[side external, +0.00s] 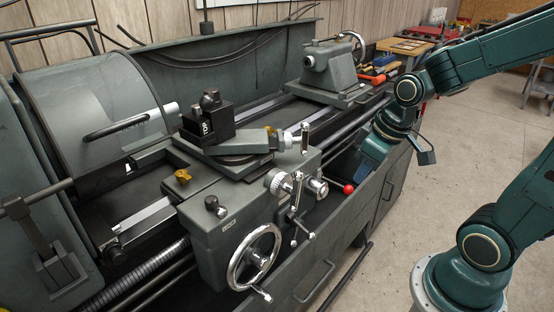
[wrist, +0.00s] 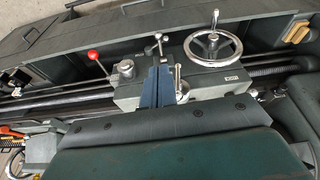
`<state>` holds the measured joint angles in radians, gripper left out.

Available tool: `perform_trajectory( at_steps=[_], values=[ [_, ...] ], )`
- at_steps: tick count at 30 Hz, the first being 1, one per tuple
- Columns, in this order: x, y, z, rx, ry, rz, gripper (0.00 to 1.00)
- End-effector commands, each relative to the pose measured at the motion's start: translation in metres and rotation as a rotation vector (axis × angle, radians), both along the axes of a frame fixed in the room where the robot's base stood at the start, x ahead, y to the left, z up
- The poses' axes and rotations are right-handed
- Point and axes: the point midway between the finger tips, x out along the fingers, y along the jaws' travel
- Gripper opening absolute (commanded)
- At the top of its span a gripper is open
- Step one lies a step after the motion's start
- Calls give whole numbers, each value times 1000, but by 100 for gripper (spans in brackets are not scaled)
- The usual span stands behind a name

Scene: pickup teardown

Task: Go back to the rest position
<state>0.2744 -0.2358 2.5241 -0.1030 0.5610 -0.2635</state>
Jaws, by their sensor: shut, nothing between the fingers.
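My gripper (side external: 362,178) is at the front right of a grey lathe in the side view. It points down and left, close to the red ball knob (side external: 348,189); I cannot tell whether they touch. In the wrist view my blue gripper fingers (wrist: 159,66) are together and empty. They overlap the lathe carriage (wrist: 205,85) in the picture, between a handwheel (wrist: 213,46) on the right and the red knob (wrist: 93,55) on the left. The carriage also shows in the side view (side external: 225,222), left of my gripper. My gripper body hides much of the lower wrist view.
The tool post (side external: 208,120) stands on the cross slide. The tailstock (side external: 328,70) is at the right end. A bench with orange-handled tools (side external: 375,78) is behind my arm. Open floor (side external: 400,220) lies in front of the lathe.

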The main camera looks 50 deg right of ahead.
Motion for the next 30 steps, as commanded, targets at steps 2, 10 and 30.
perform_trajectory(
  at_steps=[2, 10, 30],
  values=[
    [-5, 8, 16, -9, -29, 1, 0],
    [-31, 28, 58, -15, -103, -18, 0],
    [-73, 46, 96, 16, -189, -55, 0]
  ],
)
